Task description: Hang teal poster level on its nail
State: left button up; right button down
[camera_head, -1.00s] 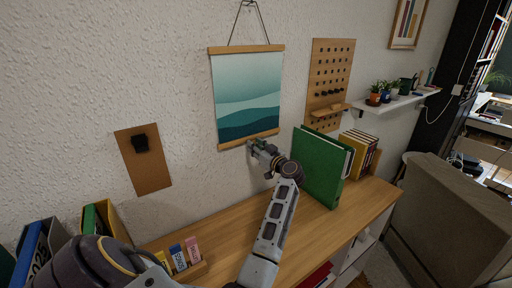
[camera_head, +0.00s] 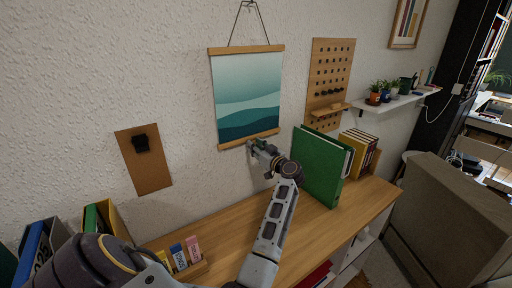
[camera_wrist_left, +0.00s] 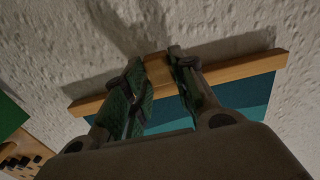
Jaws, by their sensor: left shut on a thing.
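The teal poster (camera_head: 247,95) hangs on the textured wall by a dark cord (camera_head: 243,22) from a point near the top edge of the head view. It has wooden bars at top and bottom; the top bar looks close to level, with a slight tilt I cannot judge exactly. My left gripper (camera_head: 254,145) is at the bottom bar, near its middle. In the left wrist view, my left gripper (camera_wrist_left: 156,82) has its fingers on either side of the wooden bottom bar (camera_wrist_left: 240,68), shut on it. The nail is too small to make out. My right gripper is not in view.
A green binder (camera_head: 322,165) stands on the desk (camera_head: 290,235), right of my left arm. A pegboard (camera_head: 330,75) and a white shelf (camera_head: 385,105) with plants are to the right. A brown board (camera_head: 150,175) with a black item is on the wall at left.

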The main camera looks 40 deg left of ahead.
aim_at(251, 121)
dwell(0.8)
pick_arm(q)
jog(key=o, duration=1.1)
jog(key=shift+f, duration=0.1)
jog(key=shift+r, duration=5.05)
jog(key=shift+d, duration=0.15)
